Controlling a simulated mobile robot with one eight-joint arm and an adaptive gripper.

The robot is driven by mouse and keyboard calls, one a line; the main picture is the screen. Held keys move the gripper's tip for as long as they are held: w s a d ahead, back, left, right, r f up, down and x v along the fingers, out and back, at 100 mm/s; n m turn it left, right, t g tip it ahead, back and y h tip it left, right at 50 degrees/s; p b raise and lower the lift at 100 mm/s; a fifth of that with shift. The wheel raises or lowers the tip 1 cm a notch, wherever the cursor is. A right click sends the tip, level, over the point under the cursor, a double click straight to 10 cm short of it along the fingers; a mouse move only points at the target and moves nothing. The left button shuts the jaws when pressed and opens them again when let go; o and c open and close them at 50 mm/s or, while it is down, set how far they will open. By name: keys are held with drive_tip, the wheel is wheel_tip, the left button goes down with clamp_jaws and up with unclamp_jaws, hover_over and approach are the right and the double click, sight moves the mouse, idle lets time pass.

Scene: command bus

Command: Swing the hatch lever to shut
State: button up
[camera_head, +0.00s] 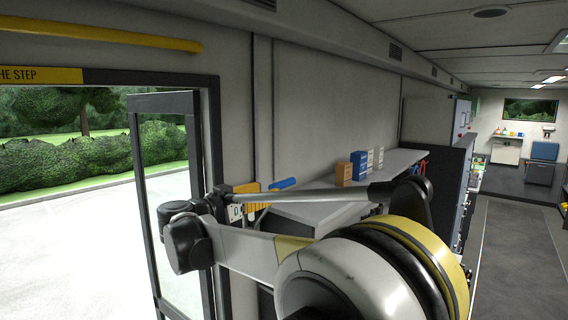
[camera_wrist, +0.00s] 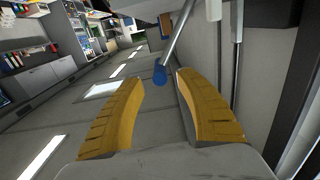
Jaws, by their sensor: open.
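The hatch lever shows in the wrist view as a thin metal rod (camera_wrist: 178,35) with a blue grip (camera_wrist: 160,74) at its end. The blue grip also shows in the head view (camera_head: 284,184), just right of my gripper's yellow fingers. My gripper (camera_head: 262,196) is open and empty near the wall beside the door opening. In the wrist view, the blue grip appears between the two yellow fingertips, near the left one; I cannot tell whether it touches. The lever's pivot is hidden in the head view.
A dark-framed glass door (camera_head: 166,150) stands open at the left. A yellow rail (camera_head: 100,33) runs above it. A grey counter (camera_head: 310,212) with several small boxes (camera_head: 359,164) lies behind my arm. The aisle floor (camera_head: 500,235) at the right is clear.

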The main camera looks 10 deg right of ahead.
sight(291, 181)
drive_tip(key=p+x, duration=0.2)
drive_tip(key=x, duration=0.9)
drive_tip(key=shift+w+d+r, duration=0.1)
drive_tip(key=shift+w+d, duration=0.05)
drive_tip(key=shift+d, duration=0.05)
clamp_jaws()
